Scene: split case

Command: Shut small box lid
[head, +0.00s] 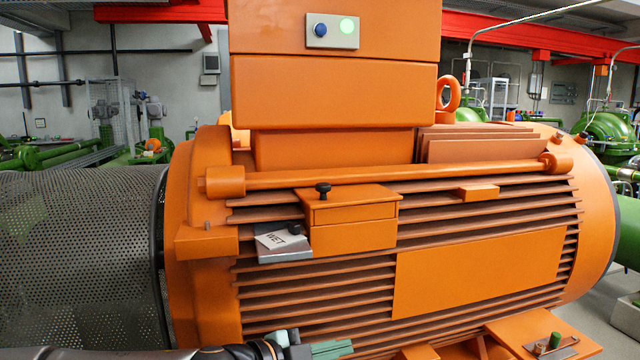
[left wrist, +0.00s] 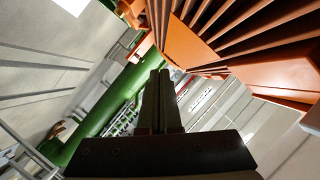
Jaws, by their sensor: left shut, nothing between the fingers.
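A small orange box (head: 352,236) sits on the ribbed side of the large orange motor. Its orange lid (head: 365,193) lies on top, with a black knob at its left end. A dark seam runs between lid and box; I cannot tell whether the lid is fully seated. My left gripper (head: 338,349) is at the bottom edge of the head view, below the box and well apart from it. Its fingers are together and empty, as the left wrist view (left wrist: 160,74) also shows. My right gripper is in neither view.
A grey plate marked WET (head: 284,244), with a black knob, adjoins the box's left side. An orange bar (head: 440,172) runs above the box. The motor's fins (head: 320,290) stick out below it. A perforated grey guard (head: 80,250) stands at left.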

